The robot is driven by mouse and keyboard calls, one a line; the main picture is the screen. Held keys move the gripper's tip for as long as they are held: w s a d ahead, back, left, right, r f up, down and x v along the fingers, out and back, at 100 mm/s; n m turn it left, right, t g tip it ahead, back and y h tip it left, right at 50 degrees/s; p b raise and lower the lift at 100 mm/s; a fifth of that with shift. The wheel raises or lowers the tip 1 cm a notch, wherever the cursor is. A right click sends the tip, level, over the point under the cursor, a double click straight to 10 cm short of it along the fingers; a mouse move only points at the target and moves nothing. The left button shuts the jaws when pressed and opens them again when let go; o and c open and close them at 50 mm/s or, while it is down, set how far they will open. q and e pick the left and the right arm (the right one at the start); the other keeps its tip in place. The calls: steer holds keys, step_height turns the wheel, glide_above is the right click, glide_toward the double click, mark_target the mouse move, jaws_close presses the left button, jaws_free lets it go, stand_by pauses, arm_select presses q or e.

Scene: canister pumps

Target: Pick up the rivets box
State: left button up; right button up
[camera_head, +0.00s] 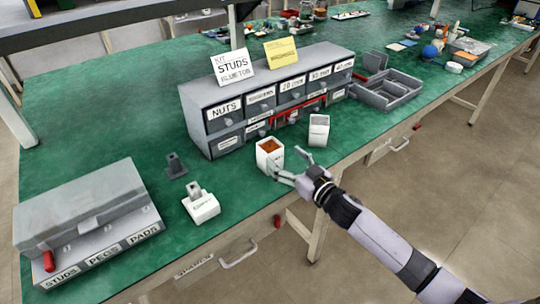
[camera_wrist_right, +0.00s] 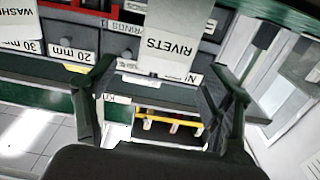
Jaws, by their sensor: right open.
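The rivets box (camera_head: 268,158) is a small white open-topped box with orange contents, standing upright on the green bench in front of the grey drawer unit. In the right wrist view its RIVETS label (camera_wrist_right: 165,44) faces me, upside down. My right gripper (camera_head: 291,167) is open and empty, close to the box's near right side. In the wrist view the box lies ahead between the two spread fingers (camera_wrist_right: 150,68). I cannot tell whether a finger touches it. My left gripper is not in view.
A second white box (camera_head: 319,130) stands to the right. The labelled drawer unit (camera_head: 235,112) is close behind. A grey lidded case (camera_head: 85,215) is at far left, and an empty divided tray (camera_head: 388,92) at right.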

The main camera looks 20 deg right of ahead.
mark_target(270, 144)
steer(key=shift+x, duration=0.85)
steer(key=shift+a+r+p+x, duration=0.1)
steer(key=shift+r+p+x, duration=0.05)
steer(key=shift+x, duration=1.15)
steer(key=shift+a+r+p+x, duration=0.1)
steer(key=shift+r+p+x, duration=0.05)
steer(key=shift+x, duration=1.2)
steer(key=shift+s, duration=0.15)
steer(key=shift+c, duration=0.4)
steer(key=c, duration=1.3)
steer(key=shift+r, duration=0.1)
steer(key=shift+c, duration=0.5)
